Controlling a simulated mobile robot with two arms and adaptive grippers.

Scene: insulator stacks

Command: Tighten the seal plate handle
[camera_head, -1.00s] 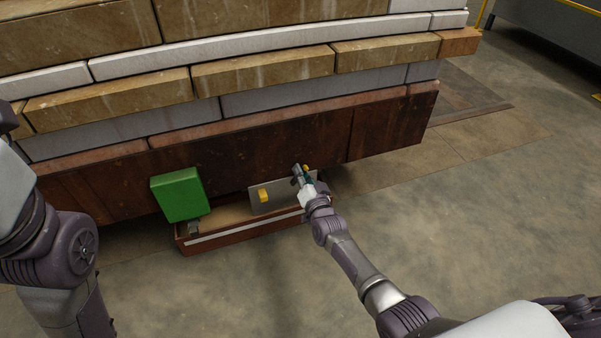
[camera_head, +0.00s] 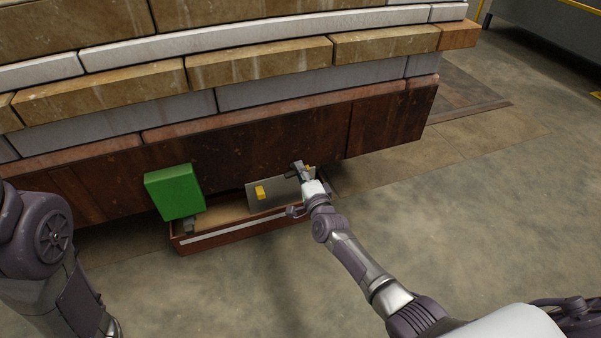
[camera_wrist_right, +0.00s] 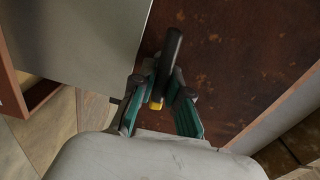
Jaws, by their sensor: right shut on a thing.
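The seal plate is a grey metal sheet (camera_head: 284,189) standing tilted in the low brown tray under the stack. It also shows in the right wrist view (camera_wrist_right: 85,40). A yellow block (camera_head: 261,192) sits on its left part. My right gripper (camera_wrist_right: 160,101) is at the plate's right end, with its fingers closed around a handle that has a dark bar (camera_wrist_right: 172,55) and a yellow part (camera_wrist_right: 155,104). In the head view the fingers partly hide this handle. My left arm shows at the left, but its gripper is out of view.
A green box (camera_head: 175,192) stands at the left end of the brown tray (camera_head: 238,233). The large layered stack (camera_head: 270,140) overhangs behind, its dark brown lower face close to my right gripper. The concrete floor in front and at right is clear.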

